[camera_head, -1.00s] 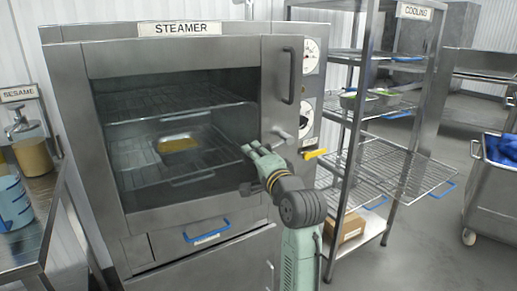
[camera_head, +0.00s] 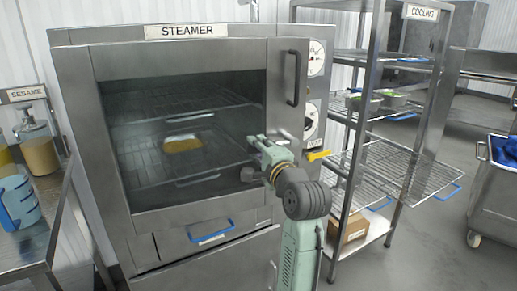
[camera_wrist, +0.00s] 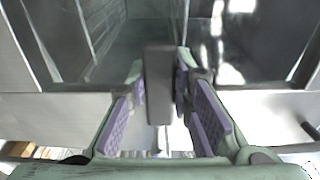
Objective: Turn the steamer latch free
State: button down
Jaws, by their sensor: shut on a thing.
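The steamer (camera_head: 190,55) stands in front of me with its glass-fronted door (camera_head: 130,200) shut against the body, as far as I can see. My gripper (camera_head: 258,146) is at the right side of the door, below the upright door handle (camera_head: 293,77). In the wrist view my gripper (camera_wrist: 168,105) has its purple pads on both sides of a dark grey bar, the steamer latch (camera_wrist: 159,75), and is shut on it. In the head view my gripper and wrist hide the latch, so its turn angle cannot be told there.
Inside the steamer, a pan of yellow food (camera_head: 182,144) sits on a wire rack. A yellow lever (camera_head: 318,155) and gauges (camera_head: 315,58) are right of the door. The cooling rack (camera_head: 345,190) stands close on the right; the sesame table (camera_head: 40,235) is left.

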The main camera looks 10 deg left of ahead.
jog(key=c, duration=1.4)
grip_release()
jog(key=shift+r, duration=0.1)
jog(key=v, duration=1.2)
